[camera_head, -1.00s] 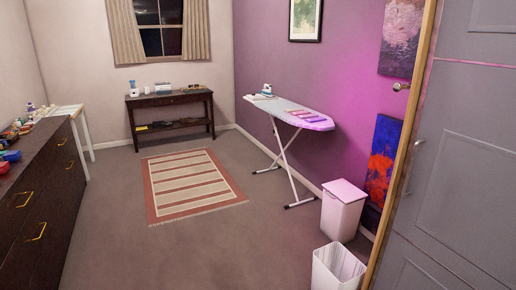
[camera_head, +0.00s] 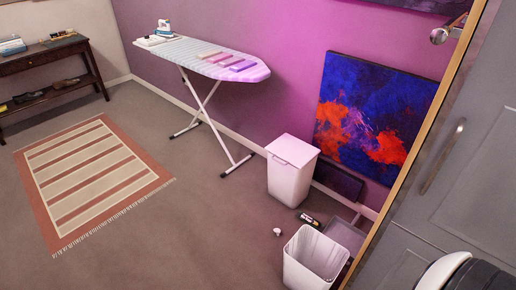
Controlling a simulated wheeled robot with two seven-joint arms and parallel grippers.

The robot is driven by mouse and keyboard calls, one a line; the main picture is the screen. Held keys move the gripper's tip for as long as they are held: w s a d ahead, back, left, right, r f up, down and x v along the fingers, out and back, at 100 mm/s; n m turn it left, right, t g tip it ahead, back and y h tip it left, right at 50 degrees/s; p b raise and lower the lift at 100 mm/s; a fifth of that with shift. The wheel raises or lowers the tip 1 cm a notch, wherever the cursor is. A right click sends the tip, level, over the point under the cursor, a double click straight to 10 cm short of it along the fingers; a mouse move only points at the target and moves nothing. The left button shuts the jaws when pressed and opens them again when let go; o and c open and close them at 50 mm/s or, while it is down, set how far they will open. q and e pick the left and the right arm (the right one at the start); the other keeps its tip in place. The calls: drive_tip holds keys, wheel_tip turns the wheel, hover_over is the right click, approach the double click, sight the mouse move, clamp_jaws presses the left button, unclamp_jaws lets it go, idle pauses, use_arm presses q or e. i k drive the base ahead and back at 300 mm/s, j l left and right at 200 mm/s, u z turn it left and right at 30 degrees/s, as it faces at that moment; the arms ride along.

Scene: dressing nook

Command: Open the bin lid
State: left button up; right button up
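A white bin (camera_head: 290,178) with a flat lid (camera_head: 293,150) stands on the floor by the purple wall, right of the ironing board. The lid lies flat on top and looks closed. A second white bin (camera_head: 314,262) without a lid stands in front of it, nearer to me; its open top shows an empty-looking inside. Neither of my grippers is in view. A rounded white and black part at the bottom right corner appears to be part of my own arm.
A grey door (camera_head: 440,200) with a handle fills the right side. A small white item (camera_head: 277,232) and a dark cylinder (camera_head: 309,219) lie on the floor by the bins. An ironing board (camera_head: 210,60) stands behind left. Carpet around the striped rug (camera_head: 90,175) is clear.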

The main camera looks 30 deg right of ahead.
sight(298, 153)
drive_tip(key=i+j+z, duration=0.2)
drive_tip(key=i, duration=0.25)
drive_tip(key=i+z, duration=0.2)
drive_tip(key=i, duration=0.25)
